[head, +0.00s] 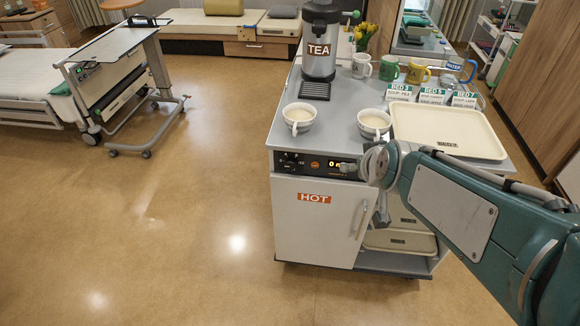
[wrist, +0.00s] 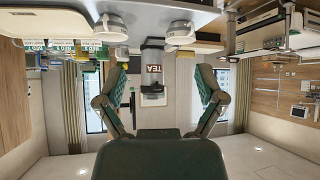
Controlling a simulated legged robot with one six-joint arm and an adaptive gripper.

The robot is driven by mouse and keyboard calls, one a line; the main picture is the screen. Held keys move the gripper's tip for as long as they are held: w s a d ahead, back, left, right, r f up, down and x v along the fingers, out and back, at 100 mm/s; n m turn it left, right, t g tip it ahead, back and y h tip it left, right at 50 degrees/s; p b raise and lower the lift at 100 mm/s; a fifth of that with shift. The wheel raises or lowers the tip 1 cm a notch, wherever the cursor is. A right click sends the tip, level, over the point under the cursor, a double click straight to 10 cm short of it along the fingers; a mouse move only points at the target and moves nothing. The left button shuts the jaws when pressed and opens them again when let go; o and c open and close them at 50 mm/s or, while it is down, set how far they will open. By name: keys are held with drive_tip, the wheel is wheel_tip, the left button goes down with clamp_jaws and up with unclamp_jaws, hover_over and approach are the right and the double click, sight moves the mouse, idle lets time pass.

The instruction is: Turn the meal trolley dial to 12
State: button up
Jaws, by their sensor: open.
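The white and grey meal trolley (head: 330,225) stands right of centre in the head view. Its black control panel (head: 305,163) runs along the upper front edge, with small white markings at the left, an orange round spot and a lit display beginning with 0. I cannot clearly make out which part is the dial. My arm comes from the right and covers the panel's right end. My gripper is small and partly hidden there. In the upside-down wrist view my gripper (wrist: 162,85) is open, its two green-padded fingers wide apart with nothing between them.
Two bowls (head: 300,117) (head: 373,124), a tea urn (head: 319,45), several mugs, bed cards and a cream tray (head: 447,132) stand on the trolley top. A HOT door (head: 314,197) lies below the panel. Open floor (head: 190,190) lies left, with a bed (head: 35,85) beyond.

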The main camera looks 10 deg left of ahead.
sight(290, 167)
drive_tip(key=w+a+f+n+t, duration=0.2)
drive_tip(key=w+a+f+t, duration=0.2)
drive_tip(key=w+a+f, duration=0.85)
drive_tip(key=w+a+f+n+t+h, duration=0.1)
drive_tip(key=a+f+n+t, duration=0.15)
drive_tip(key=f, duration=0.45)
drive_tip(key=a+f+n+t+h, duration=0.1)
drive_tip(key=a+f+t, duration=0.15)
drive_tip(key=f, duration=0.55)
drive_tip(key=w, duration=1.1)
drive_tip(key=shift+a+r, duration=0.15)
drive_tip(key=shift+a, duration=0.25)
drive_tip(key=c, duration=1.2)
